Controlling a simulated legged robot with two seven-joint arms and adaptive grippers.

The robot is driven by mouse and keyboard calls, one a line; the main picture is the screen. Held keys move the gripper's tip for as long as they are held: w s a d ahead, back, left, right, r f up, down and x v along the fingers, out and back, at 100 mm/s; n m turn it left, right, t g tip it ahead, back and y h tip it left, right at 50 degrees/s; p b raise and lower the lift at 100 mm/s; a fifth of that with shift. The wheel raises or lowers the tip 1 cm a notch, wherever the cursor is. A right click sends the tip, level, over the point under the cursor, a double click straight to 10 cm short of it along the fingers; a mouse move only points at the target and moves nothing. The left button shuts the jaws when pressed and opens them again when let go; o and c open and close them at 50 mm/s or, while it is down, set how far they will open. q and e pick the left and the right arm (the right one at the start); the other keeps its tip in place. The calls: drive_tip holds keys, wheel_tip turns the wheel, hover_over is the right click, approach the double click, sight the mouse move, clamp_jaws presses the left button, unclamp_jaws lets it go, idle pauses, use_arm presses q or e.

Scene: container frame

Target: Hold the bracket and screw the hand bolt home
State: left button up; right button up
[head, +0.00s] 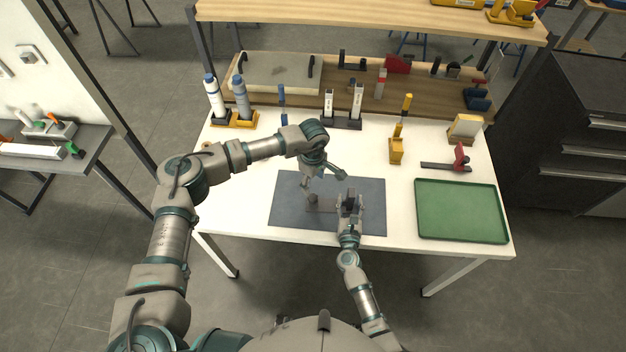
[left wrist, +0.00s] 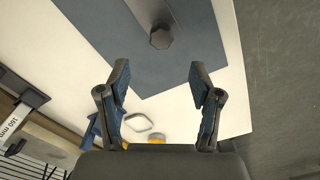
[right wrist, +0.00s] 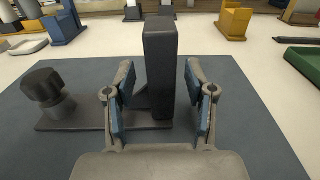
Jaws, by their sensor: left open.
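The dark grey bracket (right wrist: 85,119) lies flat on the blue-grey mat, with a tall upright post (right wrist: 161,70). The black knob of the hand bolt (right wrist: 45,90) stands at the plate's left end, above a grey collar; it also shows in the head view (head: 313,199) and in the left wrist view (left wrist: 160,38). My right gripper (right wrist: 160,88) is open around the post, with a visible gap on each side. My left gripper (head: 325,178) is open and empty, above the mat and behind the knob. How deep the bolt sits is hidden.
The mat (head: 285,215) lies on a white table. A green tray (head: 460,210) is at the right, with a red-handled clamp (head: 459,157) behind it. Bottles (head: 241,97), a yellow holder (head: 396,150) and other tools line the back. Bare tabletop lies left of the mat.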

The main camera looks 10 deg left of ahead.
drive_tip(key=shift+r, duration=0.15)
drive_tip(key=shift+s, duration=0.25)
drive_tip(key=s, duration=1.1)
drive_tip(key=shift+s+d, duration=0.2)
drive_tip(key=shift+d, duration=0.05)
use_arm(q)
drive_tip(key=shift+s+d, duration=0.1)
